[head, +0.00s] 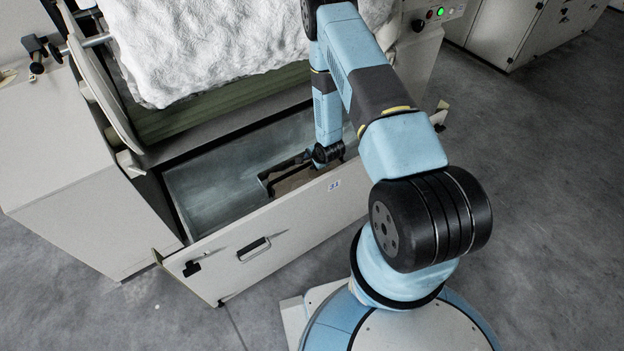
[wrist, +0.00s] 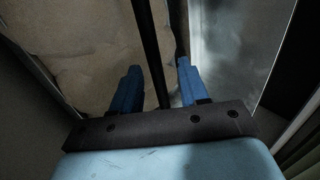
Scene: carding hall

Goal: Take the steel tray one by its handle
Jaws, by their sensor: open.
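A small tray (head: 292,179) with a dark rim and tan contents sits in the open drawer, at its right part. In the wrist view its tan contents (wrist: 75,45) fill the left side. A thin dark bar (wrist: 150,50), which looks like its handle, crosses over the contents. My gripper (wrist: 157,68) is open, with one blue finger on each side of the bar. The fingers do not visibly press on it. In the head view my wrist hangs over the tray, and the fingers cannot be made out.
The drawer front (head: 290,225) carries a black pull handle (head: 253,249) and a small number label. Bare grey metal drawer floor (head: 215,185) lies left of the tray. A white fleece (head: 205,45) hangs above the drawer from the machine. Concrete floor (head: 560,180) is clear at right.

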